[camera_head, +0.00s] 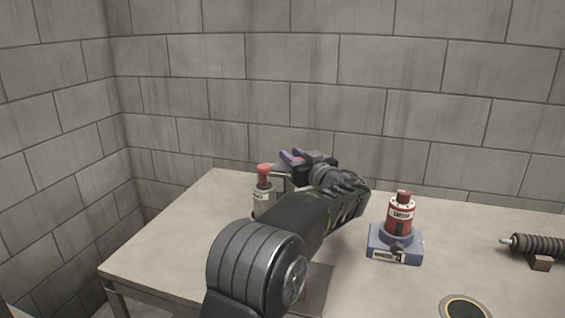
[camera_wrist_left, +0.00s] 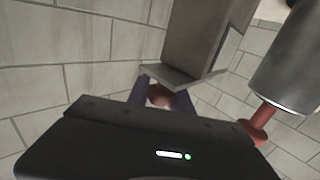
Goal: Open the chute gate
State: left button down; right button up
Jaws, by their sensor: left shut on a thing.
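My left gripper (camera_head: 292,158) is at the back of the table, with its purple fingers pointing toward the wall. In the left wrist view the gripper (camera_wrist_left: 163,98) is shut on a small reddish-brown knob (camera_wrist_left: 160,95). The knob sits beside a thin grey plate (camera_wrist_left: 180,76) at the end of a grey box-shaped chute (camera_wrist_left: 200,35). The plate looks like the chute gate, but how far it is open cannot be told. In the head view my left arm and gripper hide most of the chute. My right gripper is not in view.
A grey cylinder with a red top (camera_head: 264,192) stands close beside my left gripper. A red canister on a blue base (camera_head: 397,242) stands right of my arm. A dark coil (camera_head: 536,246) and a round black disc (camera_head: 466,307) lie farther right. The table's left part is clear.

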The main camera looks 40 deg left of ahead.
pick_arm(q)
jog(key=shift+w+d, duration=0.1)
jog(key=shift+d, duration=0.3)
jog(key=c, duration=1.1)
grip_release()
jog(key=shift+c, duration=0.2)
jog(key=shift+d, duration=0.1)
jog(key=v, duration=0.7)
jog(key=shift+s+d+b, duration=0.25)
jog(key=shift+b, duration=0.1)
jog(key=shift+r, duration=0.1)
